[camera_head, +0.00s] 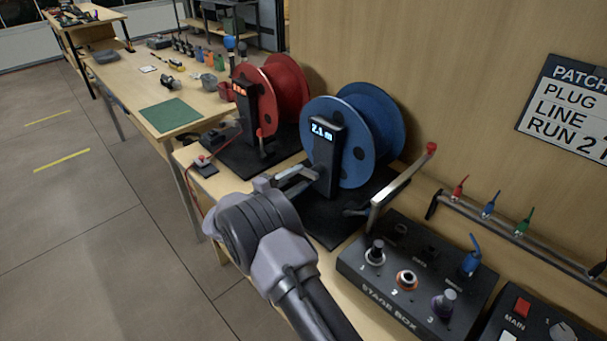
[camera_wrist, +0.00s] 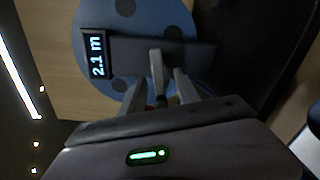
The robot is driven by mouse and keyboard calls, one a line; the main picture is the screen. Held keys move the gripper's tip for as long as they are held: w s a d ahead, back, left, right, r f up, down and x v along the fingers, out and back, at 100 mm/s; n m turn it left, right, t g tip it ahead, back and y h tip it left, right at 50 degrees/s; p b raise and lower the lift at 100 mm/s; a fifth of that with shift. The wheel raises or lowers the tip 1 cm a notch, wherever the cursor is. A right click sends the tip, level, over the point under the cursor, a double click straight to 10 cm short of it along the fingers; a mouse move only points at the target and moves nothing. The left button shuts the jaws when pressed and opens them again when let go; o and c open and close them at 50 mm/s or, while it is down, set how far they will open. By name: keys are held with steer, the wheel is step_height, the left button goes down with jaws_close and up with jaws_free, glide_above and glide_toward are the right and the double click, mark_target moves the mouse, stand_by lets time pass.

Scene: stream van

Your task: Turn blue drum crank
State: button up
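The blue drum (camera_head: 357,140) stands on the bench behind a black post (camera_head: 322,165) whose display reads 2.1 m. In the wrist view the drum (camera_wrist: 150,15) and the display (camera_wrist: 95,56) fill the top. My gripper (camera_head: 305,182) is at the post's lower front, fingers pointing at it. A grey bar, apparently the crank (camera_wrist: 157,70), comes from the post and lies between my spread fingers (camera_wrist: 160,85). Gaps show on both sides of it, so the gripper looks open. The crank's grip end is partly hidden by my gripper.
A silver lever with a red knob (camera_head: 405,182) rises right of the blue drum. The stage box (camera_head: 415,275) is at front right. The red drum (camera_head: 285,85) with its own post stands to the left. A wooden wall (camera_head: 450,60) is behind. Open floor (camera_head: 90,230) lies left.

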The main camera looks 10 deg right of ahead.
steer(key=p+v, duration=0.3)
steer(key=v, duration=1.2)
